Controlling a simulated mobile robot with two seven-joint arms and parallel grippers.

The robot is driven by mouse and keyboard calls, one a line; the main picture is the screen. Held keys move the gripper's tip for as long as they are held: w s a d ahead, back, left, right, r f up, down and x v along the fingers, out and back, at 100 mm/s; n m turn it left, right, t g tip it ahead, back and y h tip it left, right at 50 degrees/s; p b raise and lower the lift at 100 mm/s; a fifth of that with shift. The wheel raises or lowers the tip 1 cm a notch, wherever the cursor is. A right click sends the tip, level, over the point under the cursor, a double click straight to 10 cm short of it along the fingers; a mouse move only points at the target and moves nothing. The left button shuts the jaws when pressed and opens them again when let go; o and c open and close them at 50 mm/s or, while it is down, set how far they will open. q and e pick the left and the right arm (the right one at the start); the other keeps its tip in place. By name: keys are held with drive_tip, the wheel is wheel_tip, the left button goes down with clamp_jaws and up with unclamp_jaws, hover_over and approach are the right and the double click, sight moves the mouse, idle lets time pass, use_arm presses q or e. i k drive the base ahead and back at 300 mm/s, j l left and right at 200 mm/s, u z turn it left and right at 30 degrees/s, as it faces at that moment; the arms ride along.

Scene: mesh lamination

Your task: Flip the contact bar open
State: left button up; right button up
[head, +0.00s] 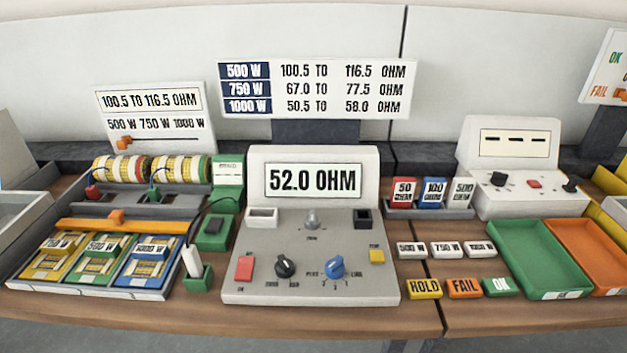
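An orange bar (160,227), which looks like the contact bar, lies across the grey fixture (12,285) at the left of the bench. A small orange tab (117,216) stands up at about its middle. In front of the bar are three panels, a yellow one (38,267), a green one (88,270) and a blue one (138,275), with 750 W, 500 W and 1000 W tags. The bar looks lowered, running along the panels' far edges; I cannot tell whether it touches them. Neither of my grippers is in view.
A range sign (150,112) stands behind. Space above the bar looks clear.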

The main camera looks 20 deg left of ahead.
sight(116, 222)
drive_tip(key=u, duration=1.75)
